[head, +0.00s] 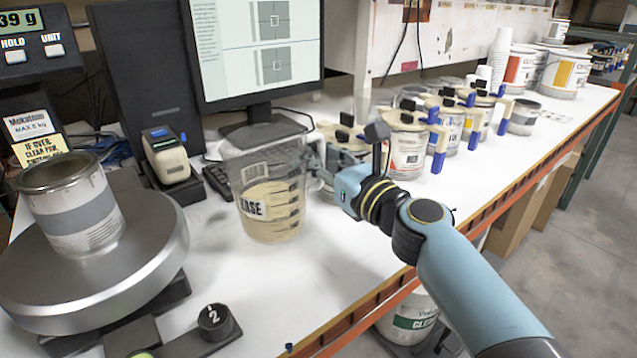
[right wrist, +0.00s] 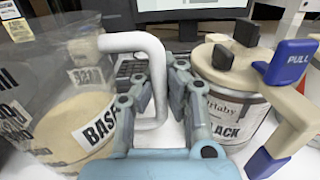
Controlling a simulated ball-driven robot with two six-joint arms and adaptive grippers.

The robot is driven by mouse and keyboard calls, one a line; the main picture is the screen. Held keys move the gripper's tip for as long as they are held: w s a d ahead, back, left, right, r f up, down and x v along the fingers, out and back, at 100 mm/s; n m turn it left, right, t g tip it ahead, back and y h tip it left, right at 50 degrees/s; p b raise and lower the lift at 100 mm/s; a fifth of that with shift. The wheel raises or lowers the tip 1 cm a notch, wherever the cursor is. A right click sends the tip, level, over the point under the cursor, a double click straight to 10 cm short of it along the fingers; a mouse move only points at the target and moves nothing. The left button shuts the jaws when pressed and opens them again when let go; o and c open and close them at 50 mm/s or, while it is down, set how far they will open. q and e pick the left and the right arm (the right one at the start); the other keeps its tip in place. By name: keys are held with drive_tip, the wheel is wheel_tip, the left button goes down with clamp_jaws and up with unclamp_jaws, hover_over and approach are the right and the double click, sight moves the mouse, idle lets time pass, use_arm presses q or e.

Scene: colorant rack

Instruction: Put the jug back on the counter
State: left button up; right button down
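The clear jug (head: 268,200), marked BASE and partly filled with beige liquid, is upright at the middle of the white counter (head: 345,235) in the head view. Whether its bottom touches the counter or is slightly above it, I cannot tell. My right gripper (head: 325,172) is at its handle. In the right wrist view, the jug (right wrist: 60,110) is at the left and its pale handle (right wrist: 150,60) stands between the fingers of my right gripper (right wrist: 160,75), which look closed on it. My left gripper is not in view.
A scale with a metal can (head: 70,205) on its round plate (head: 150,290) stands left of the jug. A monitor (head: 255,50) and a label printer (head: 167,155) are behind. Several lidded cans (head: 407,150) stand close to the right. The counter in front of the jug is clear.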

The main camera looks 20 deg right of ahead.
sight(320, 183)
drive_tip(key=shift+f+b, duration=1.05)
drive_tip(key=shift+f, duration=0.85)
drive_tip(key=shift+f, duration=0.15)
drive_tip(key=c, duration=1.5)
unclamp_jaws()
drive_tip(key=shift+s+r, duration=0.2)
drive_tip(key=b+v, duration=0.1)
drive_tip(key=v, duration=1)
drive_tip(key=shift+d+f+b, duration=0.1)
drive_tip(key=shift+f+b, duration=0.05)
drive_tip(key=shift+b, duration=0.15)
drive_tip(key=shift+s+d, duration=0.1)
drive_tip(key=shift+s, duration=0.3)
